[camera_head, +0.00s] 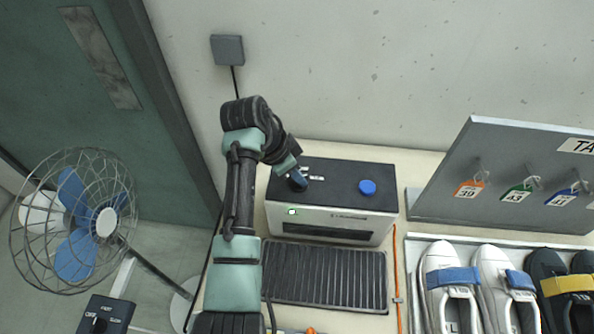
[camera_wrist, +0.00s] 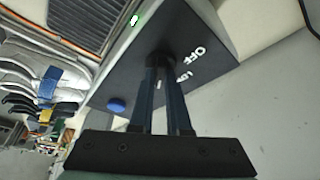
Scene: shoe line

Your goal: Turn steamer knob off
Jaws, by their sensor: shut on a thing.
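The steamer (camera_head: 325,215) is a white box with a dark top, standing on the bench against the wall. Its top also fills the middle of the wrist view (camera_wrist: 215,60). A dark steamer knob (camera_wrist: 158,57) sits on the top near the white OFF lettering, with a second, blurred label beside it. My gripper (camera_head: 298,181) comes down on the left part of the top. In the wrist view my gripper (camera_wrist: 160,68) has both fingers closed around the knob. The knob's pointer is hidden. A green light (camera_head: 291,212) glows on the front.
A blue button (camera_head: 367,187) sits on the steamer's top, right of my gripper. A dark ribbed mat (camera_head: 325,275) lies in front. Shoes (camera_head: 450,285) and a tag board (camera_head: 510,175) stand at the right. A fan (camera_head: 75,220) stands at the left.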

